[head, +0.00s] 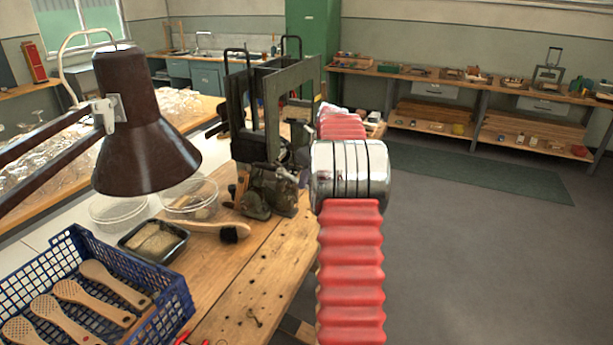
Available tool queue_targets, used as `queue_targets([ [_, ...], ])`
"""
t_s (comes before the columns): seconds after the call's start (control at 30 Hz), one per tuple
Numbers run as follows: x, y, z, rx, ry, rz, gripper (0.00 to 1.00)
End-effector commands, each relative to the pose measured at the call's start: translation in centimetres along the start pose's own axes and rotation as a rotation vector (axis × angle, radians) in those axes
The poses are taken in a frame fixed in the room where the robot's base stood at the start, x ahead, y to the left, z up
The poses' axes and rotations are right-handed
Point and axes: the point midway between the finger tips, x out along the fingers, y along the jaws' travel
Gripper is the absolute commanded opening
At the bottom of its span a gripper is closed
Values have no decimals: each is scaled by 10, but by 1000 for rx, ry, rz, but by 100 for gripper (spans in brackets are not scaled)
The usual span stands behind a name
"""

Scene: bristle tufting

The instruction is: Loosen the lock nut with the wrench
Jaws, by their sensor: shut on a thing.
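A dark metal tufting machine (270,195) with upright posts and a frame stands on the wooden workbench (235,300). My red-sleeved arm with a chrome joint rises in front of me and bends away behind the machine's right side. My gripper is hidden beyond the arm and the machine, so I cannot see its jaws or what they hold. I cannot make out the wrench or the lock nut in this view.
A blue crate (172,296) of wooden brush bodies, a dark tray (178,246), a brush (225,231) and clear round tubs (190,197) occupy the bench. A brown lamp (145,150) overhangs its left side. Open floor (470,260) lies right of my arm.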

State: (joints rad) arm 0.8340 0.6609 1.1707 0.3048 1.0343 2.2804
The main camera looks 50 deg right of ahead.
Motion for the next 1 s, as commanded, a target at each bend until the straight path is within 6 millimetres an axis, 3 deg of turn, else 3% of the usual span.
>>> queue_targets([
  [0.3, 13, 0, -5, 0, -1, -1, 0],
  [1.0, 14, 1, -4, -1, -1, 0, 0],
])
